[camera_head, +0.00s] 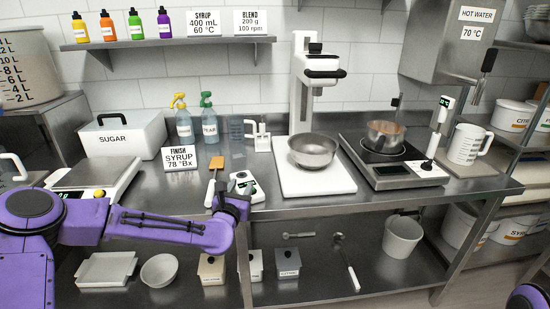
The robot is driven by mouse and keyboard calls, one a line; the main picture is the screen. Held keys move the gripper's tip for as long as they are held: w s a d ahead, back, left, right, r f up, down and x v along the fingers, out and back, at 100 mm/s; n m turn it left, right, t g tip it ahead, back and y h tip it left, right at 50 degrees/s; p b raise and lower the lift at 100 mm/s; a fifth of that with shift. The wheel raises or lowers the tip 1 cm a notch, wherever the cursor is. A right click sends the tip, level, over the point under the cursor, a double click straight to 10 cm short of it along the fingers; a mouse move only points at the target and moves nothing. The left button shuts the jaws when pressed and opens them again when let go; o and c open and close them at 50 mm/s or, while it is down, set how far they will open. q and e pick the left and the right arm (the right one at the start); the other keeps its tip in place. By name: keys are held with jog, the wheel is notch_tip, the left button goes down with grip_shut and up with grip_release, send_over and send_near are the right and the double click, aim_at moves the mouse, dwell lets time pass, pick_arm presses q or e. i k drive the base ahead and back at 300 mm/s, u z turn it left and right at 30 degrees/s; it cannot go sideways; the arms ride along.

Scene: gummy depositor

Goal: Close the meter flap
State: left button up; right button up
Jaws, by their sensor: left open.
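A small white meter (246,187) with a dark green display lies on the steel counter near its front edge, left of the mixer. Its flap is too small to make out, so I cannot tell how it stands. My left arm reaches in from the left, and my left gripper (237,204) is at the counter's front edge, just in front of the meter and partly overlapping it in view. The gripper is open with nothing seen in it; its fingertips are hard to make out. My right gripper is out of view; only a purple part of mine shows at the lower right corner.
An orange spatula (211,190) lies just left of the meter. A mixer with a steel bowl (313,150) is to the right, then a hot plate with a pot (384,138).

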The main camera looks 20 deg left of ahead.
aim_at(238, 160)
jog(key=z, duration=3.25)
jog(key=k, duration=2.85)
jog(key=u, duration=1.35)
